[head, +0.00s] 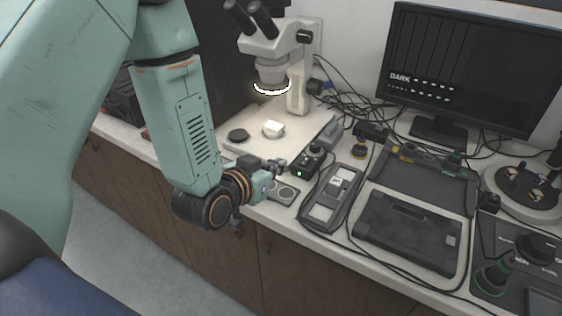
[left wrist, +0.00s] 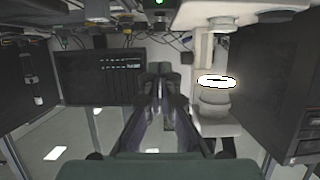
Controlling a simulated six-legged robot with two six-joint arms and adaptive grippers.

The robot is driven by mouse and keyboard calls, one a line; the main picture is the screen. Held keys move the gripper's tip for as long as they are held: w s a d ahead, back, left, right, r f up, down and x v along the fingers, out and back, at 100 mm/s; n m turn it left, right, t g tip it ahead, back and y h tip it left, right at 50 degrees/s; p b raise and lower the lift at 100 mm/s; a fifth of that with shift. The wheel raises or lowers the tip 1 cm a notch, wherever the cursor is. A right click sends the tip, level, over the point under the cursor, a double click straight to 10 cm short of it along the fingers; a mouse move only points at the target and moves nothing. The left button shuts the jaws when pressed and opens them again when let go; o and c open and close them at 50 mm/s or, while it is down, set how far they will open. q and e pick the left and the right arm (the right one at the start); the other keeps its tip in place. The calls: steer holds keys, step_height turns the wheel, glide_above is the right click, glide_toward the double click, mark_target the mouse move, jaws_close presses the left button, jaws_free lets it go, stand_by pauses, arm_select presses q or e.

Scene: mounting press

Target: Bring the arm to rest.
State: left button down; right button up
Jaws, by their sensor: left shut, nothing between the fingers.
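My left arm, pale green with dark joints, comes in from the left in the head view and reaches down to the bench front. My left gripper (head: 277,167) is shut and empty, above the bench near a small dark control box (head: 308,162) with a green light. In the left wrist view the two dark fingers (left wrist: 161,72) meet at their tips with nothing between them. My right gripper is in neither view.
A microscope (head: 272,50) with a lit ring stands behind the gripper. A monitor (head: 470,70) is at the back right. A grey tray (head: 333,197), dark panels (head: 408,232) and loose cables crowd the worktop. Open floor (head: 120,225) lies in front of the cabinets.

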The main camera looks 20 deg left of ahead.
arm_select(q)
steer(key=shift+w+f, duration=0.2)
steer(key=shift+w, duration=0.1)
steer(key=shift+s, duration=0.1)
